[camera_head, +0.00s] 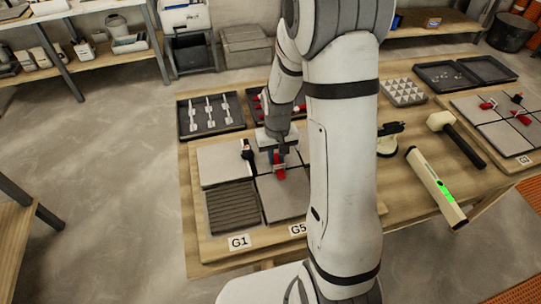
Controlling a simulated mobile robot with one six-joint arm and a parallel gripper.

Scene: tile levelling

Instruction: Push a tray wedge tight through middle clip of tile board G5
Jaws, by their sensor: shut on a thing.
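My gripper (277,158) points down over the tile board (220,247), shut on a red wedge (279,173). The wedge is low over the joint between the grey tiles, right of the mortar-ridged area. Whether it is inside a clip or only beside one cannot be told, as my gripper covers that spot. The G5 label (297,229) is at the board's front edge, and my arm hides the board's right part.
A tray of white clips (184,126) is at the back left; a tray with red wedges (252,93) is beside it, partly hidden. A mallet (455,137), a pale tool with a green display (436,188) and another tiled board (498,137) are to the right.

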